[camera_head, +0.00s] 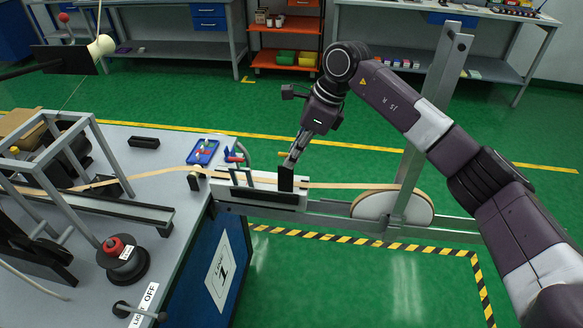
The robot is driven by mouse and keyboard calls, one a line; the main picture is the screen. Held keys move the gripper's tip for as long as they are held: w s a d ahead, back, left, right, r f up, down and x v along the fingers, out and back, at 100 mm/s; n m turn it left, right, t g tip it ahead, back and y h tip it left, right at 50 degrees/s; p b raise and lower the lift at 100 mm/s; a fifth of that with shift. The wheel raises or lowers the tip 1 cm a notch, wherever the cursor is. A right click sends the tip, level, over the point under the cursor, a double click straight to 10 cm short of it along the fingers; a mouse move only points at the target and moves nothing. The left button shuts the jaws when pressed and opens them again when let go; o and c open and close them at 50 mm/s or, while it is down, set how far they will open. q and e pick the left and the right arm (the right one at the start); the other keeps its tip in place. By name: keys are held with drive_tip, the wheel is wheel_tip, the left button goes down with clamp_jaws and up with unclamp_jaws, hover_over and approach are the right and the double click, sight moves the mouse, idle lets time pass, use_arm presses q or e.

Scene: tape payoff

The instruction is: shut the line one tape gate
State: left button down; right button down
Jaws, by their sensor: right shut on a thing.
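The line one station stands at the left, with a "LINE 1" sign (219,272) on its blue side panel. A pale tape (340,185) runs from a reel (380,208) on the right, through a light grey guide block (258,195), and on to the left over the table. A black upright plate (286,180), which looks like the tape gate, stands at the right part of the guide. My right gripper (290,162) points down and is shut on the plate's upper end. The fingertips are small, and whether the plate presses the tape is unclear.
A blue tray (203,152) and a red-and-blue part (233,157) lie near the guide. A red button (115,246) and an "OFF" label (145,304) are at the table front. A grey post (425,130) rises by the reel.

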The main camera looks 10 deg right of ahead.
drive_tip(key=shift+w+d+f+b, duration=0.15)
drive_tip(key=shift+w+d+b, duration=0.1)
drive_tip(key=shift+w, duration=0.25)
drive_tip(key=shift+w+d+f+b, duration=0.2)
drive_tip(key=shift+w+b, duration=0.05)
drive_tip(key=shift+w, duration=0.3)
drive_tip(key=shift+w+d+f+b, duration=0.15)
drive_tip(key=shift+w+d+b, duration=0.1)
drive_tip(key=shift+w, duration=0.25)
